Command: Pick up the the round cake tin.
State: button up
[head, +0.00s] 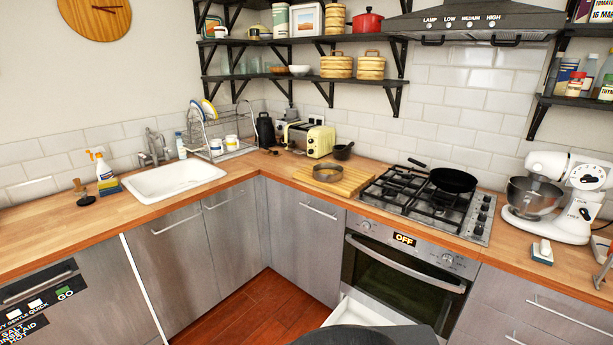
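The round cake tin (327,174) is a low, round, grey metal tin. It sits on a wooden board (349,186) on the counter, near the inner corner and left of the hob. Nothing stands on or against it that I can see. My gripper is not in the head view, so its state and its distance from the tin do not show.
A cream toaster (320,142) and a dark mortar (343,151) stand behind the tin. The hob (420,203) carries a black frying pan (453,180). Shelves (290,78) hang above. Counter left of the board is clear. A white, open drawer-like shape (362,314) shows low before the oven.

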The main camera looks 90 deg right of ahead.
aim_at(328, 172)
jog(key=i, duration=0.1)
jog(key=z, duration=2.15)
jog(key=i, duration=2.5)
jog(key=z, duration=1.85)
jog(key=i, duration=1)
jog(key=z, duration=0.05)
